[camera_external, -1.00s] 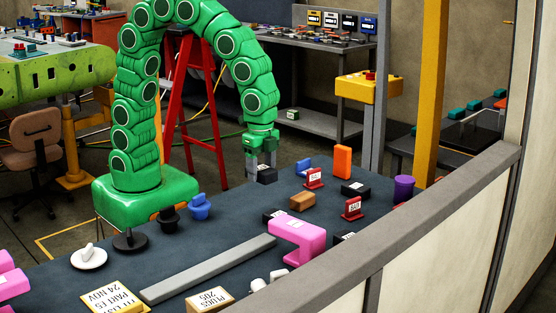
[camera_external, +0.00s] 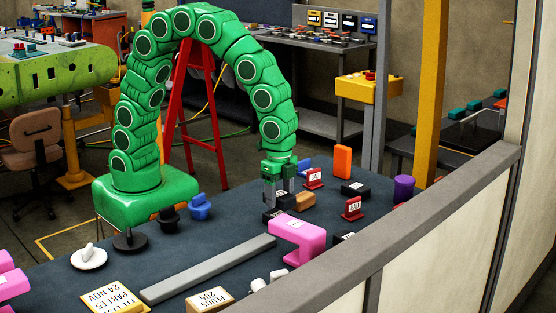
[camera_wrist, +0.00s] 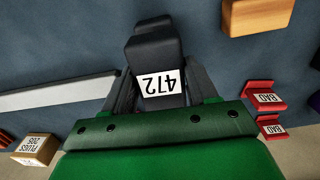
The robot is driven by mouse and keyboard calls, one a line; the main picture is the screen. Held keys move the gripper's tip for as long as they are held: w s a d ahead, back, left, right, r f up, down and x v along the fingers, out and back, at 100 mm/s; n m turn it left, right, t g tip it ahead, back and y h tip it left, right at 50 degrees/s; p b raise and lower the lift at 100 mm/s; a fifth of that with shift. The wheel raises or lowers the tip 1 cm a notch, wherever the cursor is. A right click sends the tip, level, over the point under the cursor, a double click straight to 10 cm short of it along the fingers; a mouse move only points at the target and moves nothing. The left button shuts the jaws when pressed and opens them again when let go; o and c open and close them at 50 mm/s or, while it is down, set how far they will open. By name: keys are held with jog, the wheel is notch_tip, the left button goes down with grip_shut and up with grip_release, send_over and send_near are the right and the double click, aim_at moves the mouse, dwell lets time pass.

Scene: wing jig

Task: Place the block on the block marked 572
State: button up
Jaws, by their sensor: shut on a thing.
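My gripper (camera_external: 278,200) is shut on a black block whose white label reads 472 (camera_wrist: 160,84) in the wrist view. In the external view the held block is mostly hidden by the fingers, low above the table. A black block with a white label (camera_external: 269,217) is close below it; whether they touch is not clear. In the wrist view a dark block (camera_wrist: 153,23) shows just beyond the held one, its label hidden.
A brown block (camera_external: 304,201) lies just right of my gripper. A pink bracket (camera_external: 298,235) and a long grey bar (camera_external: 208,268) lie nearer the camera. Red labelled stands (camera_external: 314,178), an orange block (camera_external: 342,161) and a purple cylinder (camera_external: 403,188) stand to the right.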

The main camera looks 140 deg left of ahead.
aim_at(279, 204)
jog(key=shift+f, duration=1.35)
jog(key=shift+f, duration=0.15)
jog(key=o, duration=1.5)
